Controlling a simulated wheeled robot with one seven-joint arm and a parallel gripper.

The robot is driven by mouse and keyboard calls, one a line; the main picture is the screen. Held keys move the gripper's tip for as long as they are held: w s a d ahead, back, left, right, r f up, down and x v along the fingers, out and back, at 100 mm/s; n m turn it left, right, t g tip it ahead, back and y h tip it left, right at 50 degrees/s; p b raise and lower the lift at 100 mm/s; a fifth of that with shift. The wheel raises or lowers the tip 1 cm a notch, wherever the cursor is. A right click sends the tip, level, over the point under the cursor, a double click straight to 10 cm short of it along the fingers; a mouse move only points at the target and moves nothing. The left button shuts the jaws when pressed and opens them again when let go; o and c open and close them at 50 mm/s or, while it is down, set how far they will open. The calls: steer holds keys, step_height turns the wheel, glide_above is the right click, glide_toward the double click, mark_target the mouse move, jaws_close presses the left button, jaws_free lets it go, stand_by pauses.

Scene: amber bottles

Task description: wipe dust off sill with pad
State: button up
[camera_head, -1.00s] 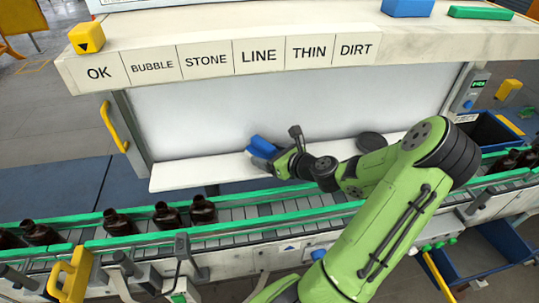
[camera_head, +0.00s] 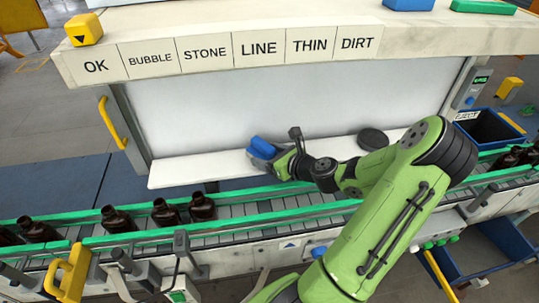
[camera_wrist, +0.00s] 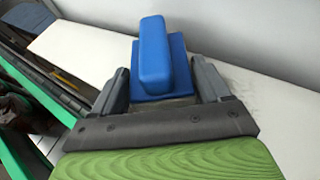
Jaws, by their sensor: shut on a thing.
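The blue pad (camera_head: 262,148) is held in my gripper (camera_head: 277,157), over the white sill (camera_head: 195,170) near its middle. In the wrist view the pad (camera_wrist: 155,60) has a raised blue handle block on a wider blue base, and my gripper's grey fingers (camera_wrist: 158,92) are closed on its two sides. The sill (camera_wrist: 82,45) runs behind and beside it. The pad's underside is hidden, so I cannot tell whether it touches the sill.
The conveyor (camera_head: 250,208) with several amber bottles (camera_head: 166,212) runs in front of the sill. A labelled shelf (camera_head: 230,30) overhangs above, and a white back panel (camera_head: 230,110) stands behind.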

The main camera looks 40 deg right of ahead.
steer(key=shift+f, duration=0.2)
steer(key=shift+s+d+r+p, duration=0.15)
steer(key=shift+s+d+p, duration=0.3)
steer(key=shift+d, duration=0.15)
steer(key=shift+s+d+r+p, duration=0.1)
steer(key=shift+s+d+p, duration=0.35)
steer(key=shift+d, duration=0.15)
steer(key=shift+s+d+f+p, duration=0.1)
steer(key=shift+s+d+p, duration=0.65)
steer(key=shift+d, duration=0.4)
steer(key=shift+s+d+f+p, duration=0.1)
steer(key=shift+s+d+p, duration=0.4)
steer(key=shift+s+d, duration=0.45)
steer(key=shift+s+d+f+p, duration=0.1)
steer(key=shift+s+d+p, duration=0.55)
steer(key=shift+d, duration=0.65)
steer(key=shift+r, duration=0.1)
steer(key=shift+a+p, duration=0.1)
steer(key=shift+p, duration=0.35)
